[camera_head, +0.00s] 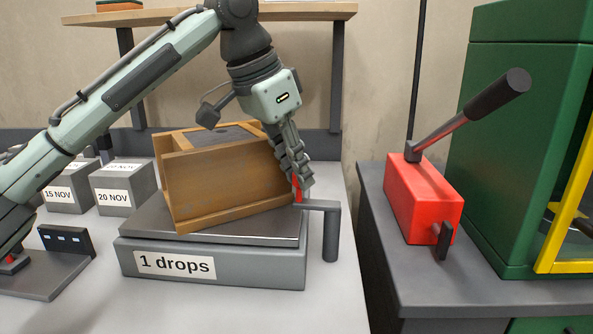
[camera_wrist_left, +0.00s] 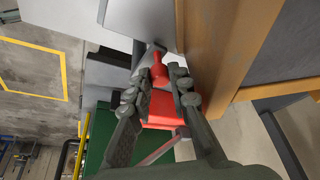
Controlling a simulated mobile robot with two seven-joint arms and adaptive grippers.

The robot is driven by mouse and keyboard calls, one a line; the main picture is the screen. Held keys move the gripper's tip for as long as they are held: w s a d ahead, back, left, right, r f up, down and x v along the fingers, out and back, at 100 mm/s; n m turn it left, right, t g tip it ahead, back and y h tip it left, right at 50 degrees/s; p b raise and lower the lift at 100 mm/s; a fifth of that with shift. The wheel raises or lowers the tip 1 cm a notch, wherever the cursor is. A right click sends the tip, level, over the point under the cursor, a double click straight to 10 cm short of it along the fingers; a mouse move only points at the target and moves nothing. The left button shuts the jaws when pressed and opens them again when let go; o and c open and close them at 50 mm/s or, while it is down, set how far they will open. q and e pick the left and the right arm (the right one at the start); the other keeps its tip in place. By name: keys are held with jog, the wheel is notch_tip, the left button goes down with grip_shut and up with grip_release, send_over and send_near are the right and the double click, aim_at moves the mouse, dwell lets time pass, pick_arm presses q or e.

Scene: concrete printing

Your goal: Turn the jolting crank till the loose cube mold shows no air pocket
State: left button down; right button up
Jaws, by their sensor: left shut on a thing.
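The wooden cube mold (camera_head: 235,188) sits askew on the grey plate of the jolting table (camera_head: 135,262), whose label reads "1 drops". Grey concrete (camera_head: 222,136) fills the mold; it is seen too flat to tell air pockets. My left gripper (camera_head: 302,190) is at the red hub, close beside the mold's right side. In the left wrist view its fingers (camera_wrist_left: 163,75) close around the red piece (camera_wrist_left: 158,70). My right gripper is out of view.
Two grey cubes (camera_head: 125,190) dated NOV stand at left, near a small dark stand (camera_head: 68,240). A wooden shelf (camera_head: 300,11) is behind. At right, past a gap, a bench holds a red lever device (camera_head: 424,195) and a green machine (camera_head: 510,150).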

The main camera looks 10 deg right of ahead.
pick_arm(q)
jog(key=shift+w+r+m, duration=0.1)
jog(key=shift+w+m, duration=0.2)
jog(key=shift+m, duration=0.2)
jog(key=c, duration=1.4)
grip_release()
jog(key=shift+d, duration=0.1)
